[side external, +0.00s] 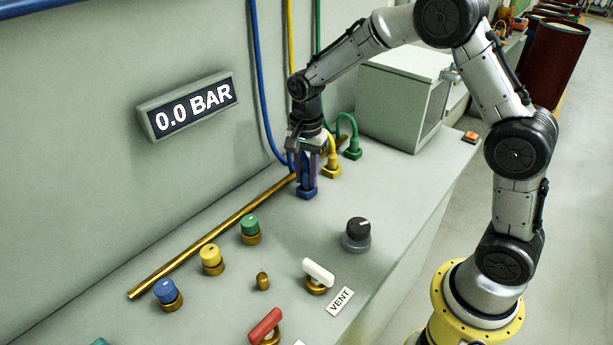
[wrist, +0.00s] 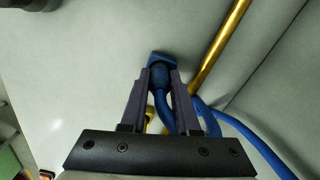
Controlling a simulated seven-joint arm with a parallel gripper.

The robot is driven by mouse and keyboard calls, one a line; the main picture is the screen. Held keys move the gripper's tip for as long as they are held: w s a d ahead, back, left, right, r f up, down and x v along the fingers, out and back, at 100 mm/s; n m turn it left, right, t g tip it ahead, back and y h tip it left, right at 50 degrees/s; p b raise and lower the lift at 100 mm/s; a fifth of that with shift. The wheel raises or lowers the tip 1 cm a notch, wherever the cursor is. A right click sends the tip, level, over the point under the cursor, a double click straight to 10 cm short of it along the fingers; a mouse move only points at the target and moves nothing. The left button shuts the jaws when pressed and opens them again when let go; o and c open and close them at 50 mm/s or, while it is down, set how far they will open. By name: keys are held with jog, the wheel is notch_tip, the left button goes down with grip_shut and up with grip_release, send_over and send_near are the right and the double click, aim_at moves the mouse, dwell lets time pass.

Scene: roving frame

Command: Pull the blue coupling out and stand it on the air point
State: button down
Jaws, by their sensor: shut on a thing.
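The blue coupling (side external: 305,182) stands upright at a blue square base (side external: 307,193) on the bench, in front of the yellow and green ones. My gripper (side external: 309,172) points down and is shut on it. In the wrist view the blue coupling (wrist: 160,78) lies between the two fingertips of my gripper (wrist: 162,74), with the blue base just past them. A blue hose runs back from it. The fingers hide part of the coupling, and I cannot tell whether it is clear of its base. A small brass stub (side external: 262,281), perhaps the air point, stands bare among the knobs.
A yellow coupling (side external: 331,160) and a green coupling (side external: 352,146) stand close behind. A brass pipe (side external: 215,234) runs along the wall. Green (side external: 250,227), yellow (side external: 211,258) and blue (side external: 165,292) knobs, a black dial (side external: 357,232) and a white lever (side external: 318,272) surround the stub. The display (side external: 190,105) reads 0.0 BAR.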

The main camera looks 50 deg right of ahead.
aim_at(307, 170)
jog(key=shift+r, duration=2)
